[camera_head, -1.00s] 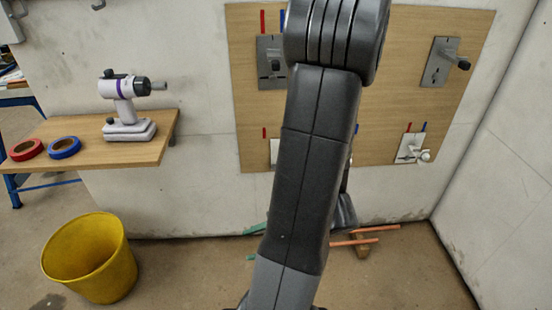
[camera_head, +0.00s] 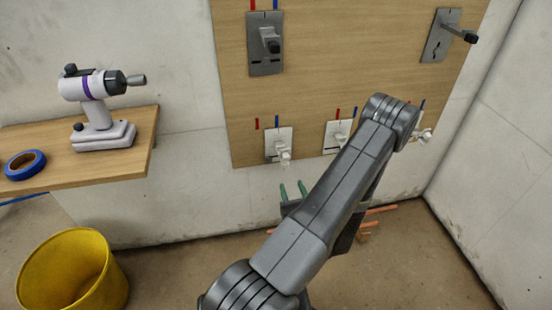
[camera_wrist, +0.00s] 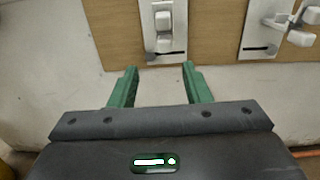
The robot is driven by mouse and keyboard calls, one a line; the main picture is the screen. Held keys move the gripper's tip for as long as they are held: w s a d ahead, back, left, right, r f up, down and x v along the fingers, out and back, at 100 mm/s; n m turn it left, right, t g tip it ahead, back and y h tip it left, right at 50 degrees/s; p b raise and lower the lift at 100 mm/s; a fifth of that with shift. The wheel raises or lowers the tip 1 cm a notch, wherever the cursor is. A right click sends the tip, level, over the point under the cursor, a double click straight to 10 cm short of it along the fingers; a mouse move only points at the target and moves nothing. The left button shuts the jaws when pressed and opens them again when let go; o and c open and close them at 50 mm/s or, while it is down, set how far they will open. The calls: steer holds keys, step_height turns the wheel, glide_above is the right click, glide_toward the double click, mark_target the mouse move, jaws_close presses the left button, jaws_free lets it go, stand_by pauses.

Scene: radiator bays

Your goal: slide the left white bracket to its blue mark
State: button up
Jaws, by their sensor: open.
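The left white bracket (camera_head: 270,147) is at the lower left of the wooden board, its pale knob sticking out. Its blue mark (camera_head: 277,116) is above it, roughly in line with the middle of its plate. Its red mark (camera_head: 257,123) is further left, beyond the plate's left edge. My gripper (camera_head: 292,188) is open and empty, just below the bracket and apart from it. In the wrist view, the bracket (camera_wrist: 151,38) is straight ahead, above and between the green fingertips (camera_wrist: 160,67). The marks are not visible there.
A middle white bracket (camera_head: 330,132) is close to the right, below its red mark. My arm partly hides a right one. Grey brackets (camera_head: 264,60) sit higher on the board (camera_head: 350,60). A shelf (camera_head: 60,178) and yellow bucket (camera_head: 70,275) are at left.

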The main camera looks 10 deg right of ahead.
mark_target(284, 161)
steer(key=shift+h, duration=0.3)
steer(key=w, duration=1.4)
steer(key=shift+f, duration=0.2)
steer(key=shift+s, duration=0.1)
steer(key=shift+c, duration=0.2)
jaws_close()
steer(key=shift+f+b, duration=0.1)
steer(key=shift+b, duration=0.35)
